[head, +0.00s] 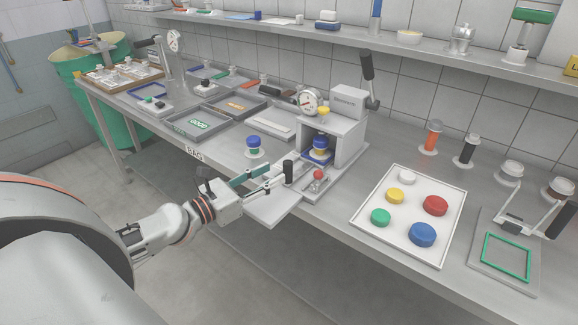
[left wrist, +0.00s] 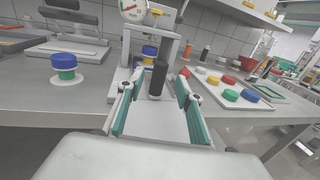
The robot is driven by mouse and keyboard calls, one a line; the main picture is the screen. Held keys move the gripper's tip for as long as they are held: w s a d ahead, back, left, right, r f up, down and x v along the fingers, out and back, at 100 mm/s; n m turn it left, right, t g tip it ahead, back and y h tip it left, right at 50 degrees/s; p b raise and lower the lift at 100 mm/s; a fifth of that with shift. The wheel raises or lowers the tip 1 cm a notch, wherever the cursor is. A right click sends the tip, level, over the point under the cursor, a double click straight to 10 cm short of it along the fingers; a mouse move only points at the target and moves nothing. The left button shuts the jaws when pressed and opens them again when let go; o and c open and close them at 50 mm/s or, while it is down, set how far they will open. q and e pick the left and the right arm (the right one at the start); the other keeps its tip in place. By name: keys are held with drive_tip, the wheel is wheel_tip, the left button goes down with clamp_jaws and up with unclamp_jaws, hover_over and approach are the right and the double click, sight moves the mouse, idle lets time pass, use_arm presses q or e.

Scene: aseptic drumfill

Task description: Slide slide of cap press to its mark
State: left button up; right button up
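The grey cap press (head: 348,135) stands on the bench with a dial gauge and a black-handled lever. Its slide (head: 272,207) is a flat light plate sticking out in front, over the bench edge. A black upright knob (head: 288,172) stands by the slide; it also shows in the left wrist view (left wrist: 158,80). A jar with a blue cap (head: 320,146) is inside the press frame. My left gripper (head: 275,178) is open, its teal fingers reaching toward the knob, which appears between the fingertips in the left wrist view (left wrist: 160,88). Contact cannot be told. I cannot identify the mark.
A blue-capped jar (head: 254,146) stands left of the press. A small red knob (head: 319,175) is right of the slide. A white tray (head: 410,212) with several coloured caps lies to the right. Grey trays (head: 197,122) and a white block (head: 268,124) crowd the bench at left.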

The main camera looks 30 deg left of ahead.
sight(284, 168)
use_arm(q)
drive_tip(key=shift+p+x, duration=0.55)
drive_tip(key=shift+x, duration=3)
drive_tip(key=shift+f, duration=0.1)
clamp_jaws()
